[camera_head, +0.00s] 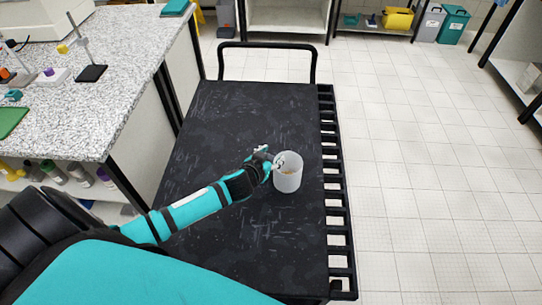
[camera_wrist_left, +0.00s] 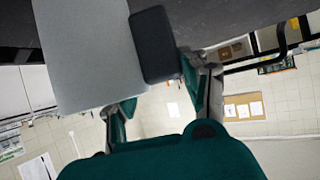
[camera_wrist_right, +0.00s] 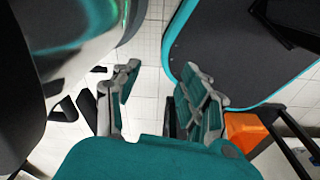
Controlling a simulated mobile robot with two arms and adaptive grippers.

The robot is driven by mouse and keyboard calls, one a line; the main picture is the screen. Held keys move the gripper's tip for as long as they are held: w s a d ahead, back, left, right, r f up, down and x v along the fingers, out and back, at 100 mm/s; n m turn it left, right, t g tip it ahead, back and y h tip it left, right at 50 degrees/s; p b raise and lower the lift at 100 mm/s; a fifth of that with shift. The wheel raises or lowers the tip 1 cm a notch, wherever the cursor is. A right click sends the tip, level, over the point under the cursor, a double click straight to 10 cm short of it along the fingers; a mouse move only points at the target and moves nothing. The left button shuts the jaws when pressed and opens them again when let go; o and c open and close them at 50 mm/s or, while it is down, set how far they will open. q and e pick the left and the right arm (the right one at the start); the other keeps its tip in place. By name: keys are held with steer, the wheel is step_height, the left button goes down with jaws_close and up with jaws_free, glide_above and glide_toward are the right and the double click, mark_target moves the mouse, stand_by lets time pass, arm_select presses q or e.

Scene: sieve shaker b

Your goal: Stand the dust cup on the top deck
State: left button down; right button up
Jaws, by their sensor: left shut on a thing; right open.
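My right gripper (camera_wrist_right: 163,88) is open and empty, out of the head view.
A black slatted rail (camera_head: 333,180) runs along the deck's right edge, and a push handle (camera_head: 267,46) stands at the far end. A speckled bench (camera_head: 110,110) with lab items borders the left. The deck beyond the cup is clear.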

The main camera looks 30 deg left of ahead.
arm_select(q)
steer(key=c, duration=0.6)
jaws_free()
steer(key=shift+f, duration=0.15)
steer(key=shift+r, duration=0.25)
steer(key=shift+b+v, duration=0.55)
steer(key=shift+v, duration=5.45)
steer(key=shift+f, duration=0.1)
